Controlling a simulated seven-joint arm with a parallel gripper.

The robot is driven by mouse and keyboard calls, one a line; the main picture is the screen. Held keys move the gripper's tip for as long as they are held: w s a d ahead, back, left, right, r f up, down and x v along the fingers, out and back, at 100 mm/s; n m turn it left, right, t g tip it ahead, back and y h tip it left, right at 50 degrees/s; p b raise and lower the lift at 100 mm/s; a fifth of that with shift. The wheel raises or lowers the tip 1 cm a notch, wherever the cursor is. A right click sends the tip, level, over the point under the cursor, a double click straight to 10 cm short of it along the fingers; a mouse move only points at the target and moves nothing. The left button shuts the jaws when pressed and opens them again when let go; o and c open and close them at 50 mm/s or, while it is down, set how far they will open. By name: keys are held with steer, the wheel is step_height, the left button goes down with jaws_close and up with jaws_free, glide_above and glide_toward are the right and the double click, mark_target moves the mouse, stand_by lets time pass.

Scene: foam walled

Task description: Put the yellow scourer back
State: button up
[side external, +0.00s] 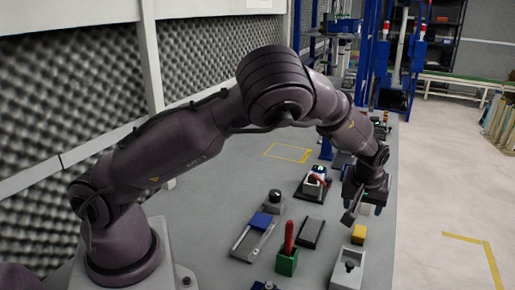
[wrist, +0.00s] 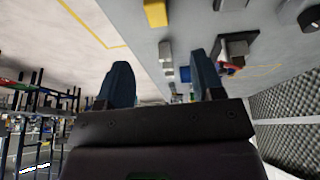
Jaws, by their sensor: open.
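The yellow scourer (side external: 358,234) is a small yellow block on the grey table, just behind a light grey open tray (side external: 335,284). It also shows at the top of the wrist view (wrist: 155,12), cut off by the frame edge. My gripper (side external: 363,212) is above the table near its right edge, beyond the scourer and apart from it. In the wrist view my two dark fingers (wrist: 163,82) are spread wide, with nothing held between them. The wrist looks tilted, since the room shows beyond the fingers.
A green box (side external: 287,264) with a red handle, a dark flat block (side external: 311,232), a grey rack with a blue piece (side external: 261,220) and a black knob (side external: 274,196) stand to the left. A dark tray (side external: 309,192) lies farther back. Bare table surrounds a yellow taped outline (side external: 288,153).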

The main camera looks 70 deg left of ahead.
steer(key=s+r+m+h, duration=0.4)
steer(key=s+r+h, duration=0.1)
steer(key=s+r, duration=1.05)
steer(key=s+r+m+t+y, duration=0.1)
steer(key=s+r+m, duration=0.1)
steer(key=s, duration=0.5)
steer(key=s+r+m+t+y, duration=0.1)
steer(key=s+r+m, duration=0.2)
steer(key=s, duration=0.5)
steer(key=shift+d+r, duration=0.2)
steer(key=shift+r, duration=0.15)
